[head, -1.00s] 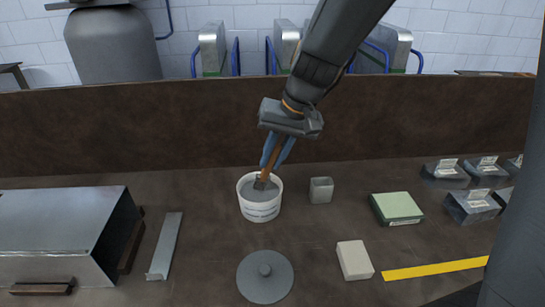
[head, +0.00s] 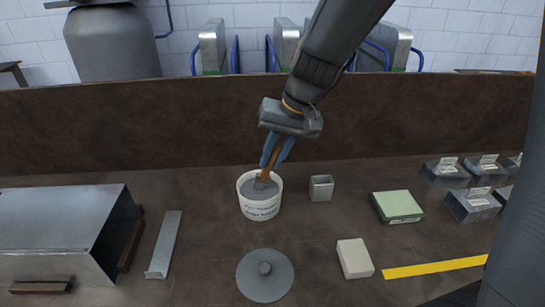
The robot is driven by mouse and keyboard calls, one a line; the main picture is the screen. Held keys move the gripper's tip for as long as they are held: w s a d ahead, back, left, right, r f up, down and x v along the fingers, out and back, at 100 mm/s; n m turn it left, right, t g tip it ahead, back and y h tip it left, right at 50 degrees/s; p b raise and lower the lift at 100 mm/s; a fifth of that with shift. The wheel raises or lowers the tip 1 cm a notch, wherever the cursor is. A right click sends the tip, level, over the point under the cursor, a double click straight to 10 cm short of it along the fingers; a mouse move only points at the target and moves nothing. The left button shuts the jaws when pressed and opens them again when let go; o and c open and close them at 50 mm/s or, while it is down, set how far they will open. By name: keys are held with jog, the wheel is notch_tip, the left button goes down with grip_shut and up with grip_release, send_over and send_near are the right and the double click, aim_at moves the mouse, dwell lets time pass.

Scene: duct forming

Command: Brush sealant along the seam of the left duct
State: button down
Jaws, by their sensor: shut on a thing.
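My gripper (head: 275,152) is shut on the wooden handle of a brush (head: 267,172), above a white tub (head: 260,209). The brush points down into the tub, and its lower end is at the grey sealant (head: 253,191) inside. How deep the bristles sit cannot be told. The left duct (head: 60,230) is a grey sheet-metal box at the left edge, resting on dark brown supports, and partly cut off by the frame. Its seam cannot be clearly made out.
A round grey lid (head: 265,276), a metal strip (head: 164,245), a small square metal cup (head: 321,188), a beige block (head: 354,259), a green box (head: 397,207) and a yellow strip (head: 435,268) lie on the brown bench. Several metal pieces (head: 470,205) stand at right. A low brown wall (head: 150,130) runs behind.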

dwell(0.5)
jog(key=shift+r+p, duration=2.95)
jog(key=shift+r, duration=0.55)
jog(key=shift+s, duration=0.15)
